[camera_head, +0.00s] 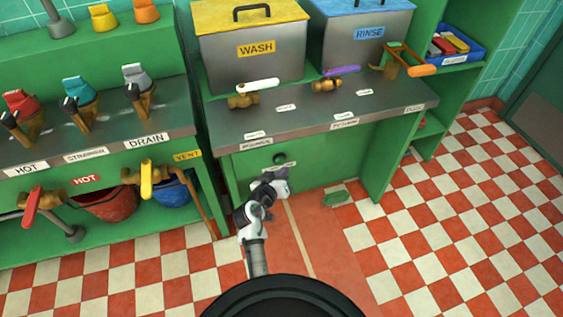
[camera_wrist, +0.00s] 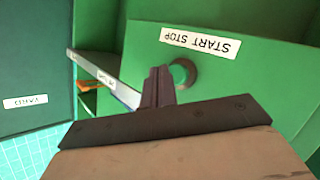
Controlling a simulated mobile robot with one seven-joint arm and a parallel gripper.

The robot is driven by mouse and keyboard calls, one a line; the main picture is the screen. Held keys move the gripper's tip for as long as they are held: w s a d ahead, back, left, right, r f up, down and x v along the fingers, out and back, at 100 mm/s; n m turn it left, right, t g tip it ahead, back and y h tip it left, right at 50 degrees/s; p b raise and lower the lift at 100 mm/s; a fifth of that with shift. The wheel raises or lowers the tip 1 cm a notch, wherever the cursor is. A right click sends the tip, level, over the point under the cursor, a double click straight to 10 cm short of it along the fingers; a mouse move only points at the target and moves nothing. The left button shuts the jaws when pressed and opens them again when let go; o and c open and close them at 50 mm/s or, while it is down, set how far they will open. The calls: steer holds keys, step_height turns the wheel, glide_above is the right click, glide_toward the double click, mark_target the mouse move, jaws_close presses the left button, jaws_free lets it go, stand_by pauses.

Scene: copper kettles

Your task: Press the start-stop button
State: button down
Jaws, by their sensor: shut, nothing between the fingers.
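In the wrist view the round green button (camera_wrist: 185,73) shows beside an upside-down white START STOP label (camera_wrist: 200,42). My gripper (camera_head: 273,177) is just in front of the panel, slightly below the button in the head view. In the wrist view my gripper (camera_wrist: 159,72) has its dark fingers together and empty, with their tips at the button's left edge. I cannot tell whether they touch it.
A green leg panel (camera_head: 385,160) stands to the right. A small green object (camera_head: 336,198) lies on the floor. Checkered floor (camera_head: 450,220) at right is open.

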steer(key=shift+w, duration=0.1)
stand_by(0.6)
steer(key=shift+w+a+b, duration=0.15)
steer(key=shift+w+b, duration=0.15)
steer(key=shift+w, duration=0.05)
steer(key=shift+w+a, duration=0.15)
steer(key=shift+w, duration=0.3)
stand_by(0.6)
steer(key=shift+s, duration=0.1)
steer(key=shift+s+d, duration=0.3)
steer(key=shift+s, duration=0.5)
steer(key=s+d, duration=0.2)
steer(key=s, duration=0.3)
steer(key=shift+s, duration=0.35)
